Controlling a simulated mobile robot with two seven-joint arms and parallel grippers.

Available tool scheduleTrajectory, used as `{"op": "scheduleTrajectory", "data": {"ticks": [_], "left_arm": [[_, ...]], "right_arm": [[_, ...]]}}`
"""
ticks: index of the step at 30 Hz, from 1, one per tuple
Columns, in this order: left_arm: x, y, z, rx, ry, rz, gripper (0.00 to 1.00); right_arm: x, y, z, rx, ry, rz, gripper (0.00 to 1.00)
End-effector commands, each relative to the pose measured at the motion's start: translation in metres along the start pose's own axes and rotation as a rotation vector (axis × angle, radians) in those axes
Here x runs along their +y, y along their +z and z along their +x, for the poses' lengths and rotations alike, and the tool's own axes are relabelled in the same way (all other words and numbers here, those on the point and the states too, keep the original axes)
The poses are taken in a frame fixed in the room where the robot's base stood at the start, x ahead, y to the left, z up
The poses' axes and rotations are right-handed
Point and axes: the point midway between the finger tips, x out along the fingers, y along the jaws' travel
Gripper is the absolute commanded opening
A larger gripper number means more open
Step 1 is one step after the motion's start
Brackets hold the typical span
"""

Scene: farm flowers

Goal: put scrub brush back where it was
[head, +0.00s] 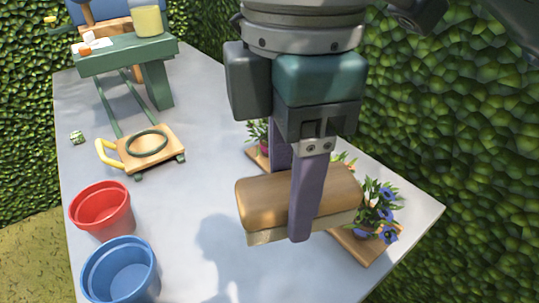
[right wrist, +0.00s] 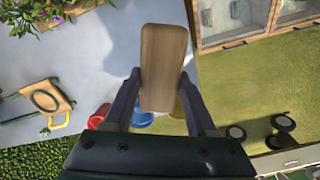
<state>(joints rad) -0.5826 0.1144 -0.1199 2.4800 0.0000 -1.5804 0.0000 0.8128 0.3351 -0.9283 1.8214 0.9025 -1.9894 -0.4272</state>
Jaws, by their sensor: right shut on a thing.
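The scrub brush (head: 262,204) has a wooden block back and a pale bristle edge along its underside. My right gripper (head: 297,205) is shut on it, one finger on each side, and appears to hold it above the grey table. In the right wrist view the brush (right wrist: 163,60) lies between the two fingertips. The far finger is partly hidden behind the brush in the head view. My left gripper is not in view.
A red bucket (head: 101,209) and a blue bucket (head: 119,272) stand at the left of the table (head: 195,160). A wooden cart (head: 150,150) and a green bench (head: 125,55) are behind. Potted flowers (head: 377,212) on wooden boards are right of the brush. Hedges border the table.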

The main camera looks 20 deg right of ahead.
Motion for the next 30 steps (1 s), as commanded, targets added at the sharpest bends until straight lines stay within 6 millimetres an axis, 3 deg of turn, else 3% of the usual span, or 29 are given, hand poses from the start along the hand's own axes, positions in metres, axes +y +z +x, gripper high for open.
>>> {"op": "scheduleTrajectory", "data": {"ticks": [1, 6, 12, 18, 24, 30], "left_arm": [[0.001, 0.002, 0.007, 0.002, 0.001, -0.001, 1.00], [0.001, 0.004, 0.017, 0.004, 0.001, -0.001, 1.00], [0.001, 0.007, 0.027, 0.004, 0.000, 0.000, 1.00], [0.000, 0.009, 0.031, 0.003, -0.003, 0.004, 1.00], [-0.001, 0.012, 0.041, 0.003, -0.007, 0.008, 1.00], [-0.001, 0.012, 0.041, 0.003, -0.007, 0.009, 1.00]], "right_arm": [[-0.002, 0.000, 0.020, -0.001, -0.007, 0.002, 0.05], [-0.001, 0.001, 0.071, -0.002, -0.006, 0.002, 0.05], [-0.001, 0.000, 0.118, -0.001, -0.003, 0.001, 0.05], [0.000, 0.000, 0.136, 0.000, -0.001, 0.001, 0.05], [0.000, 0.001, 0.168, -0.001, -0.001, 0.001, 0.05], [0.000, 0.000, 0.174, 0.001, 0.001, 0.000, 0.05]]}}
